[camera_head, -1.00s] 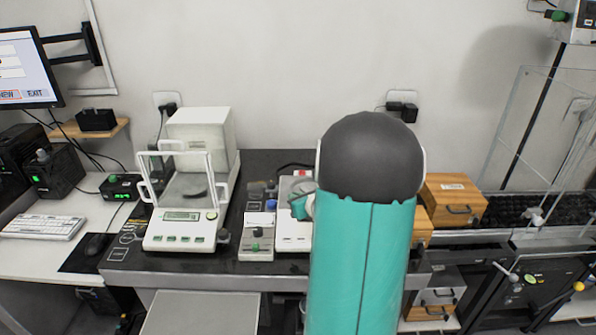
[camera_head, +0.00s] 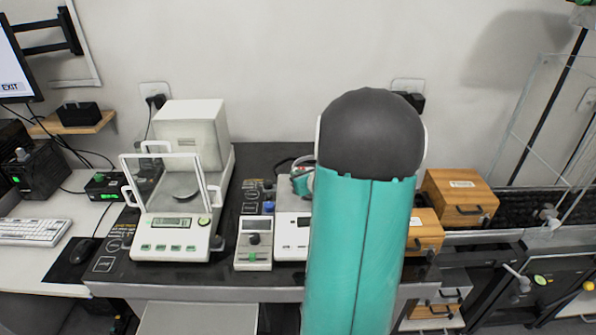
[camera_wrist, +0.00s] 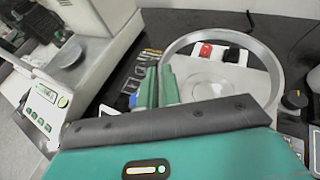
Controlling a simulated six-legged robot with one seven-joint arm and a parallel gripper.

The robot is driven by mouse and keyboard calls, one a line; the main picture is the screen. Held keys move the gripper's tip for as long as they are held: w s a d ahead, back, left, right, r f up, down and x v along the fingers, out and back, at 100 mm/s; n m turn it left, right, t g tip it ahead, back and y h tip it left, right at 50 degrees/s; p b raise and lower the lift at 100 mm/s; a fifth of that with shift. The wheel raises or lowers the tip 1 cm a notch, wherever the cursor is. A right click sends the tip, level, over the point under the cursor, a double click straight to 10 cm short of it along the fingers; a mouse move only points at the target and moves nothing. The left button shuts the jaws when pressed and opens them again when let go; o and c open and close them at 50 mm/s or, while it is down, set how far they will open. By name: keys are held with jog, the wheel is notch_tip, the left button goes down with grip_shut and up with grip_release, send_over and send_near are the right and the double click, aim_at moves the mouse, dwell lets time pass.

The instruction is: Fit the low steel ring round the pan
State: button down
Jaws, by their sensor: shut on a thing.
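The low steel ring (camera_wrist: 272,68) shows large in the wrist view as a thin bright hoop. My gripper (camera_wrist: 161,82) is shut on its left side, with its green fingers close together. Through the ring I see a pale round pan (camera_wrist: 208,84) on a white scale (camera_wrist: 240,80). The ring appears to be above the pan; the exact gap cannot be told. In the head view, part of my gripper (camera_head: 302,180) shows beside my arm, over the white scale (camera_head: 291,238).
A balance (camera_head: 170,238) with a glass shield and dark pan stands left on the black table. A small grey control box (camera_head: 253,250) is beside the scale. Wooden boxes (camera_head: 457,200) stand right of my arm. A black knob (camera_wrist: 294,99) is close to the ring's right side.

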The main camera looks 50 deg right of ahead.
jog(key=shift+w+d+f, duration=0.2)
jog(key=shift+d+f, duration=0.05)
jog(key=shift+d, duration=0.05)
jog(key=shift+w+a+f, duration=0.1)
jog(key=shift+w+f, duration=0.05)
jog(key=shift+w, duration=0.05)
jog(key=shift+s+a+f, duration=0.1)
jog(key=shift+s+a, duration=0.15)
jog(key=shift+d+f, duration=0.2)
jog(key=shift+f, duration=0.7)
jog(key=shift+a+f, duration=0.15)
jog(key=shift+f, duration=0.2)
jog(key=shift+s+f, duration=0.15)
jog(key=shift+f, duration=0.7)
jog(key=shift+w, duration=0.2)
jog(key=shift+s, duration=0.2)
